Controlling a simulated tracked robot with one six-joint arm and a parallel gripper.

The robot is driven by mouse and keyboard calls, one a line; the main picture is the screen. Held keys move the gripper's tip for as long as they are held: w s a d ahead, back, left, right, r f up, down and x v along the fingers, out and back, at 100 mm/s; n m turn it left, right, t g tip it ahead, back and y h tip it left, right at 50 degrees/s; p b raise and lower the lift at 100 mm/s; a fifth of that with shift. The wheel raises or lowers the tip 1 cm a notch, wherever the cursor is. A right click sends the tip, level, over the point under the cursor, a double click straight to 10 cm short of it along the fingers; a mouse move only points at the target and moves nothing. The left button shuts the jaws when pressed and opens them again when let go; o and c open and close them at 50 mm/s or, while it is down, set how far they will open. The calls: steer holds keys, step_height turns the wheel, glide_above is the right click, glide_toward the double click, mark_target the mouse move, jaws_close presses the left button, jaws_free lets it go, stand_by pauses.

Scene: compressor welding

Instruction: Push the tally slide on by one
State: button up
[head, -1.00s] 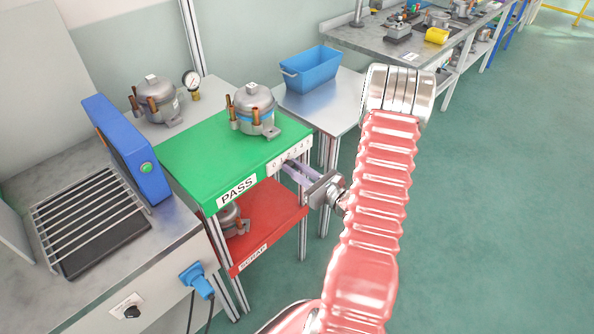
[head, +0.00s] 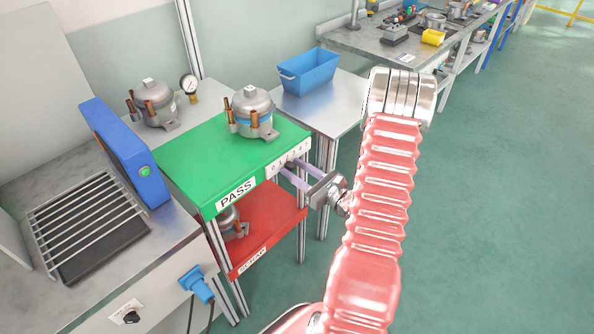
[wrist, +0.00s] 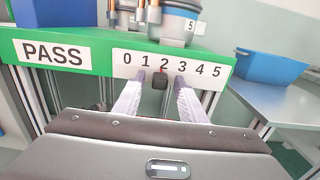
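The tally strip (wrist: 208,70) is a white plate numbered 0 to 5 on the front edge of the green PASS shelf (wrist: 97,48); it also shows in the head view (head: 273,170). The tally slide (wrist: 160,82) is a small black block with a thin red pointer at the 2. My gripper (wrist: 160,80) is open, with one pale finger on each side of the slide. Gaps show between the slide and both fingers. In the head view my gripper (head: 288,168) reaches the strip from the right and hides part of it.
A compressor (head: 253,112) stands on the green shelf above the strip. The red SCRAP shelf (head: 270,232) lies below, with another compressor (head: 230,222) on it. A blue bin (head: 310,72) stands on the side table behind. The floor to the right is clear.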

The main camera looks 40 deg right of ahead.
steer(key=shift+s, duration=0.1)
steer(key=s+d, duration=0.1)
steer(key=s, duration=1.2)
steer(key=shift+s+d, duration=0.25)
steer(key=shift+s, duration=0.05)
steer(key=shift+f, duration=0.1)
